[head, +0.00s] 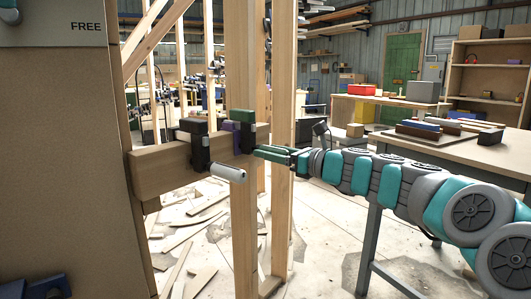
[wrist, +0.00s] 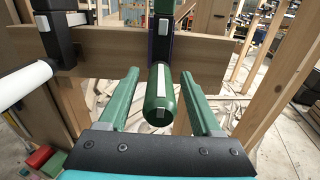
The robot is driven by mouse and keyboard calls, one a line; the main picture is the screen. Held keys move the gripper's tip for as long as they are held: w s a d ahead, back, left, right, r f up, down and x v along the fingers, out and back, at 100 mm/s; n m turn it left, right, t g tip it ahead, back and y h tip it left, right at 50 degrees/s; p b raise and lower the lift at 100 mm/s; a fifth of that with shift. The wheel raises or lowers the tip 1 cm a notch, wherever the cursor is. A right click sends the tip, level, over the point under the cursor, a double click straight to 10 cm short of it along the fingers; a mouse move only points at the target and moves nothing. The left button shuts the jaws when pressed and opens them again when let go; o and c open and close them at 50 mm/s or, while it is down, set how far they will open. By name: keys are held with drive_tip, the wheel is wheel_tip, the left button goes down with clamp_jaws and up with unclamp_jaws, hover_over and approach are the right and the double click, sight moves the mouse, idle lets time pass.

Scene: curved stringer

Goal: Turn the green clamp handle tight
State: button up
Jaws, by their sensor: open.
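The green clamp handle (wrist: 152,102) is a cylinder with a pale stripe, pointing toward me in the wrist view. It belongs to a purple-sided clamp (wrist: 162,48) on a wooden beam; this clamp also shows in the head view (head: 235,130). My gripper (wrist: 160,73) is open, with one green finger on each side of the handle and a visible gap on both sides. In the head view my gripper (head: 268,154) reaches in from the right, in front of the beam. I cannot make out the green handle in the head view.
A second clamp (head: 200,150) with a white handle (head: 228,173) sits on the beam to the left; that handle also shows in the wrist view (wrist: 25,84). Upright wooden posts (head: 243,220) stand close by. A workbench (head: 460,155) is at right.

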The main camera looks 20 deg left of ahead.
drive_tip(key=v, duration=0.4)
drive_tip(key=shift+d, duration=0.2)
drive_tip(key=shift+s+d, duration=0.3)
drive_tip(key=shift+d, duration=0.3)
drive_tip(key=v, duration=1)
